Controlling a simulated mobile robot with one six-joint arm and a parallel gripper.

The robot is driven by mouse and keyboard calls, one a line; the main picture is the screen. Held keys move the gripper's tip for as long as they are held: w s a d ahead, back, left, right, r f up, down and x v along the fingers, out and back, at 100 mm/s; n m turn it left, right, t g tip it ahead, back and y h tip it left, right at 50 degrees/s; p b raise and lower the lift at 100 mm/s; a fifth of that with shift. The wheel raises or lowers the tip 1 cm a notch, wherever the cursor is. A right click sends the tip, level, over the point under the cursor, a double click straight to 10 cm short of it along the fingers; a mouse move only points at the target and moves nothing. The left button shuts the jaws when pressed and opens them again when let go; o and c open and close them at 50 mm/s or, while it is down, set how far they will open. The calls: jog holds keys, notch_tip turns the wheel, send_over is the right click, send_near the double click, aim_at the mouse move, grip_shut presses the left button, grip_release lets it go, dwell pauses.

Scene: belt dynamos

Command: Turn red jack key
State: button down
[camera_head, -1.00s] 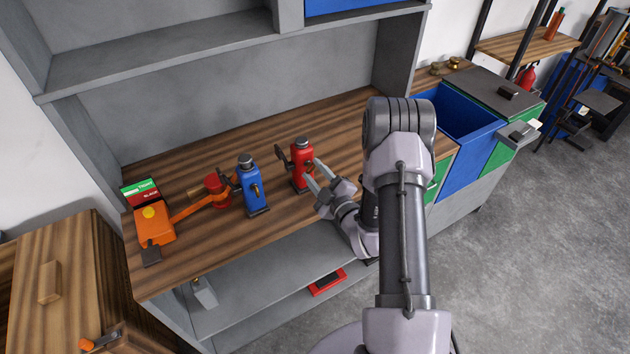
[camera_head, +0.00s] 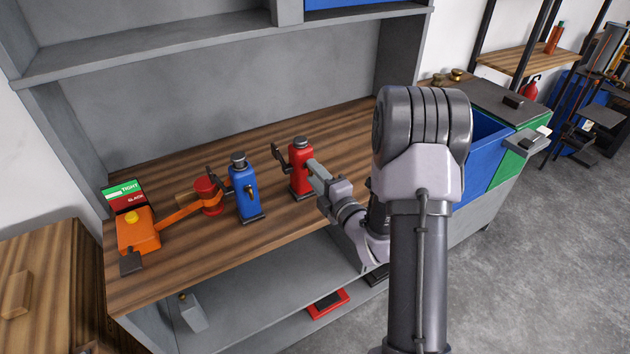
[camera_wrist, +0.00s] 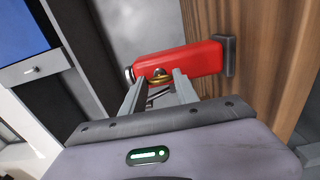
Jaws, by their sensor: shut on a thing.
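The red jack (camera_head: 300,169) stands upright on the wooden bench top, with a dark cap on top and a dark crank on its left. In the wrist view the red jack (camera_wrist: 195,62) lies across the picture, and its brass key (camera_wrist: 159,76) sits between my fingertips. My gripper (camera_head: 317,172) reaches the jack from the right in the head view. In the wrist view my gripper (camera_wrist: 160,80) is shut on the key. In the head view the key is hidden by the fingers.
A blue jack (camera_head: 243,187) stands left of the red one. An orange device (camera_head: 138,231) with a long arm and a TIGHT/SLACK sign (camera_head: 125,195) is farther left. A blue bin (camera_head: 485,145) stands right of the bench. The back of the bench top is clear.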

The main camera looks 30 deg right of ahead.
dwell(0.6)
jog(key=c, duration=0.9)
grip_release()
jog(key=s+p, duration=0.2)
jog(key=s, duration=0.3)
jog(key=s+p, duration=0.3)
jog(key=s, duration=0.3)
jog(key=s+p, duration=0.2)
jog(key=s, duration=0.4)
jog(key=shift+s+d, duration=0.2)
jog(key=shift+d, duration=0.05)
